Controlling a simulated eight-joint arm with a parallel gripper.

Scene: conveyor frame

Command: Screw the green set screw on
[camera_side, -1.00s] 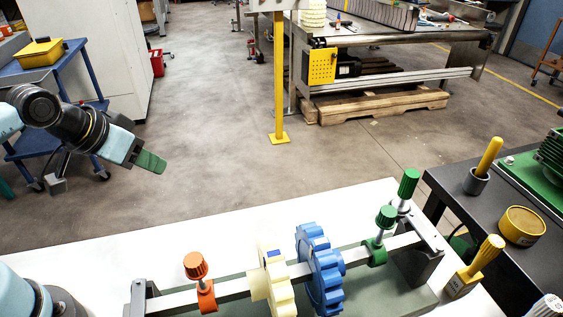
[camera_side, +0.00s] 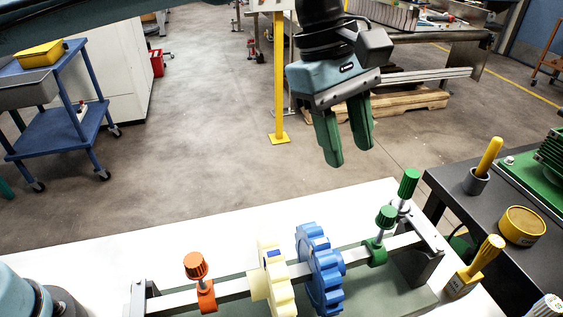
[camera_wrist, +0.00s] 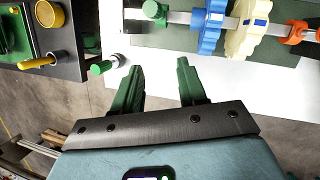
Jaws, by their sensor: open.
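One green set screw (camera_side: 409,182) stands upright with a grey base under it, behind the right end of the shaft. It also shows in the wrist view (camera_wrist: 101,68) at left, beyond the fingers. A second green knob (camera_side: 386,216) sits on a metal stem above the green collar (camera_side: 376,252) on the shaft; in the wrist view this green part (camera_wrist: 153,10) is at the top edge. How deep its stem goes I cannot tell. My gripper (camera_side: 350,156) is open and empty, pointing down, above and left of both green knobs in the side view. Its green fingers (camera_wrist: 160,68) are apart.
The metal shaft carries a blue gear (camera_side: 320,270), a cream gear (camera_side: 270,275) and an orange collar (camera_side: 206,297) with an orange knob (camera_side: 196,265). A dark bench (camera_side: 440,190) with yellow items stands at right. The white table (camera_side: 220,240) is clear behind the shaft.

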